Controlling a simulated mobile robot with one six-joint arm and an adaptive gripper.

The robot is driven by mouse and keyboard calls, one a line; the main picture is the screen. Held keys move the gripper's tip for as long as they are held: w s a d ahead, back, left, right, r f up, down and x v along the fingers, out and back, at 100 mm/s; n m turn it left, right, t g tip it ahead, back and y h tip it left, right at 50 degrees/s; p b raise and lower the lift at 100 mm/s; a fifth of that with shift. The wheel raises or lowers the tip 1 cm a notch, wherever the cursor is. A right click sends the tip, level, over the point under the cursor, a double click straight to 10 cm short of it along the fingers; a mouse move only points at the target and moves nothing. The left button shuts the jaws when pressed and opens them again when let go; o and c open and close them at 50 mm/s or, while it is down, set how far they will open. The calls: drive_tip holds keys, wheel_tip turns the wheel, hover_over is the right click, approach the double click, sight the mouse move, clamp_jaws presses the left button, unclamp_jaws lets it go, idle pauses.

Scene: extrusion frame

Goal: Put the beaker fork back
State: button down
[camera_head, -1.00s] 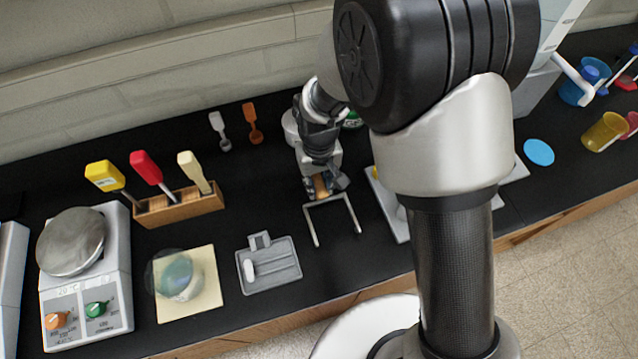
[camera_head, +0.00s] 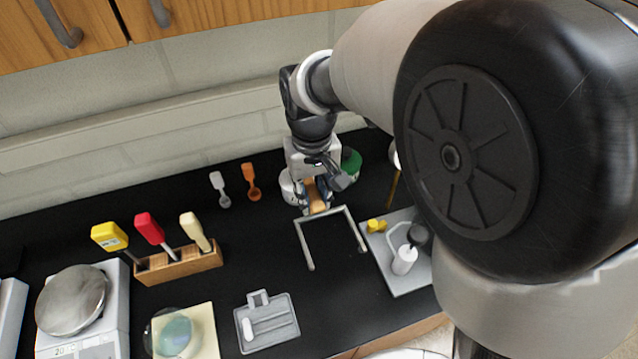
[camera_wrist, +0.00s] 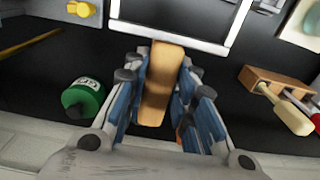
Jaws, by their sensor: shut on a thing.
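The beaker fork has a wooden handle (camera_head: 318,196) and a U-shaped metal frame (camera_head: 304,243). My gripper (camera_head: 322,190) is shut around the handle, and the metal prongs point toward the front of the bench. In the wrist view the handle (camera_wrist: 160,90) lies between the blue-padded fingers, with the metal frame (camera_wrist: 180,42) beyond it. The fork looks level over the black bench top; I cannot tell exactly how high it is.
A grey plate (camera_head: 402,277) with a white bottle (camera_head: 404,259) is to the right. A wooden rack (camera_head: 180,263) with spatulas stands left. White and orange scoops (camera_head: 250,182) hang or lie behind.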

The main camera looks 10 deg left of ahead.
drive_tip(key=b, duration=0.7)
hover_over(308, 229)
wheel_tip(308, 229, down, 11)
wheel_tip(308, 229, down, 7)
drive_tip(key=b, duration=0.5)
drive_tip(key=shift+r, duration=0.2)
drive_tip(key=shift+f+b, duration=0.4)
drive_tip(key=shift+f, duration=0.2)
drive_tip(key=c, duration=1.2)
unclamp_jaws()
drive_tip(key=shift+c, duration=0.2)
drive_tip(key=shift+r, duration=0.1)
